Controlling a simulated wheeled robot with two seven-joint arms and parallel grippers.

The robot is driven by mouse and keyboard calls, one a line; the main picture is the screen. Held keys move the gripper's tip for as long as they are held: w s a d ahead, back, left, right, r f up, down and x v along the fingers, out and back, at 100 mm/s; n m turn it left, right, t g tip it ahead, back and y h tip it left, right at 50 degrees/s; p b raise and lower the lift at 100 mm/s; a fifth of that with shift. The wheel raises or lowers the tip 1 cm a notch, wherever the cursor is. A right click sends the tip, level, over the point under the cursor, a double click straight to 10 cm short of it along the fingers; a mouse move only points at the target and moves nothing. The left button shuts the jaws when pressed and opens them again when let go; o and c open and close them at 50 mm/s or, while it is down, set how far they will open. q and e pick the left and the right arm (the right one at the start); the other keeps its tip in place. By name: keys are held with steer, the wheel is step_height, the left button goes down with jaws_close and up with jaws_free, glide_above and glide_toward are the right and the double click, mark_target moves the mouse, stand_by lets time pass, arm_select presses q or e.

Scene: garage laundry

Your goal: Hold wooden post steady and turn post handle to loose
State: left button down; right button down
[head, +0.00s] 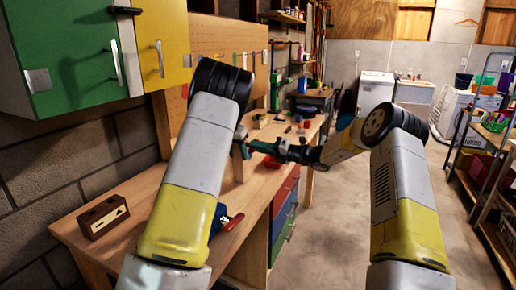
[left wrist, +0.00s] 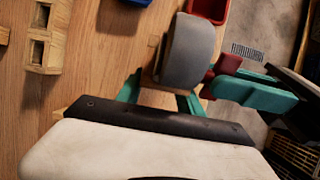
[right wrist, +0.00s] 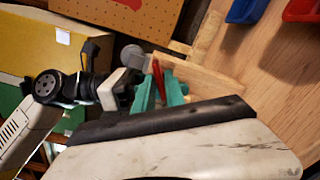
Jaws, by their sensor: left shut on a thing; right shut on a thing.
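The wooden post (head: 238,168) stands on the workbench, partly hidden by my left arm in the head view. Its wood (right wrist: 208,82) shows at the side of my right gripper. A rounded grey piece (left wrist: 187,50) sits at the post's end, with a red handle (left wrist: 227,64) beside it. My left gripper (left wrist: 160,100) is shut on the post, its teal fingers on either side just below the grey piece. My right gripper (right wrist: 160,92) is shut on the red handle (right wrist: 157,78). In the head view both grippers meet near the post, the right one (head: 262,147) coming from the right.
The workbench (head: 140,205) holds a brown block with cutouts (head: 103,215) at front left and red and blue bins (right wrist: 248,10) near the post. A pegboard (head: 228,45) and cupboards are behind. The floor (head: 330,225) to the right is clear.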

steer(key=shift+d+f, duration=0.1)
steer(key=shift+w+d+f+n, duration=0.1)
steer(key=shift+n, duration=7.25)
steer(key=shift+w+n, duration=0.1)
steer(key=shift+n, duration=7.25)
